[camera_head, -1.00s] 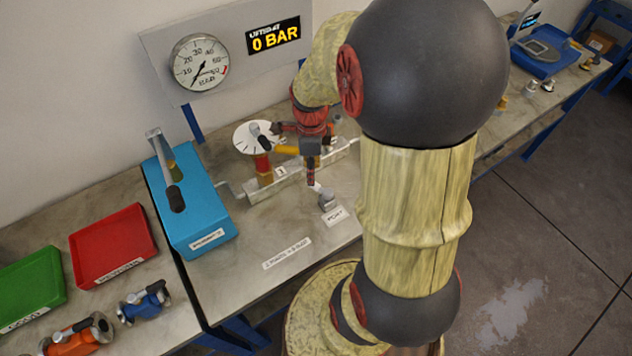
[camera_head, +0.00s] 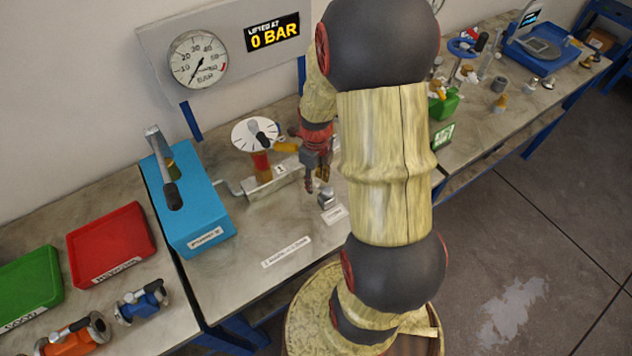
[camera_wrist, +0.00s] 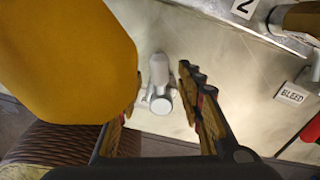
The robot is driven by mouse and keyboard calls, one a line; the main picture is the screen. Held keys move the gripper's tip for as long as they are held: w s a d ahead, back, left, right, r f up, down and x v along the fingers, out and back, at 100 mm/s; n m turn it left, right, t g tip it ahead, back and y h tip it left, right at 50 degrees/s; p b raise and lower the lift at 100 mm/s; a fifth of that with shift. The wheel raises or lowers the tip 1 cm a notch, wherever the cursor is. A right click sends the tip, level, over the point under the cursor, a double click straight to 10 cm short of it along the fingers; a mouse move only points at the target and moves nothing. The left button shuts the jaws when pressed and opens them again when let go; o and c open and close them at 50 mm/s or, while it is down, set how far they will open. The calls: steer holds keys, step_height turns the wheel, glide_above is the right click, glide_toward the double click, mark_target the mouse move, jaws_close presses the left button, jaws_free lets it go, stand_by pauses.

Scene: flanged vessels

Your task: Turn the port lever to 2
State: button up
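The port lever (camera_head: 327,198) is a small grey-silver fitting on the bench, beside a small white label. In the wrist view the lever (camera_wrist: 160,84) has a round knob at its near end and a pale arm pointing away from me. My gripper (camera_head: 317,183) is just above and behind it, pointing down. In the wrist view its fingers stand apart on either side of the lever, with gaps visible; it is open and empty. The left finger is partly hidden by a large yellow-orange shape. The "2" mark (camera_wrist: 243,7) is on a metal bar at upper right.
A "BLEED" label (camera_wrist: 291,95) lies right of the lever in the wrist view. A white dial (camera_head: 256,134) on a post and a yellow handle (camera_head: 286,147) stand close to my gripper's left. A blue box (camera_head: 188,205) is further left.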

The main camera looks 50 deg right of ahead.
steer(key=shift+f, duration=0.4)
jaws_close()
stand_by(0.4)
stand_by(0.4)
